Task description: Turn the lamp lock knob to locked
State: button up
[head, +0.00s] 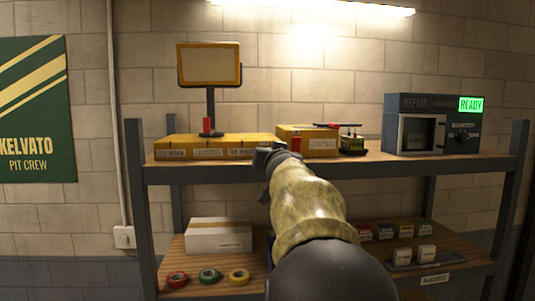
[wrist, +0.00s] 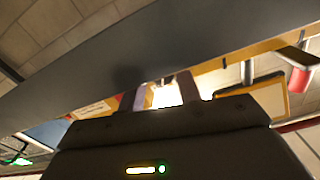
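The lamp, a yellow-framed panel (head: 209,64) on a dark post, stands on the upper shelf at the left. A small red part (head: 207,126), perhaps the lock knob, sits low on its post; its setting is too small to read. In the wrist view a red cylinder (wrist: 300,80) and the yellow-framed panel (wrist: 270,98) show at the right, tilted. My gripper (head: 268,158) is at the upper shelf's front edge, right of the lamp and apart from it. In the wrist view its fingers (wrist: 162,97) stand apart with nothing seen between them.
Labelled yellow boxes (head: 217,145) lie under the lamp. A yellow case (head: 306,141) with a red-handled tool (head: 334,125) is right of my gripper. A grey repair machine (head: 434,124) showing READY stands at the far right. The upper shelf edge (head: 400,166) runs close to my gripper.

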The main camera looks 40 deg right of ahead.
jog(key=shift+s+a, duration=0.1)
jog(key=shift+s, duration=0.05)
jog(key=shift+c, duration=1.3)
jog(key=shift+a, duration=0.2)
jog(key=c, duration=0.4)
jog(key=shift+c, duration=0.2)
jog(key=shift+n, duration=0.4)
jog(key=shift+d+n, duration=0.1)
jog(key=shift+n, duration=1.1)
jog(key=o, duration=0.7)
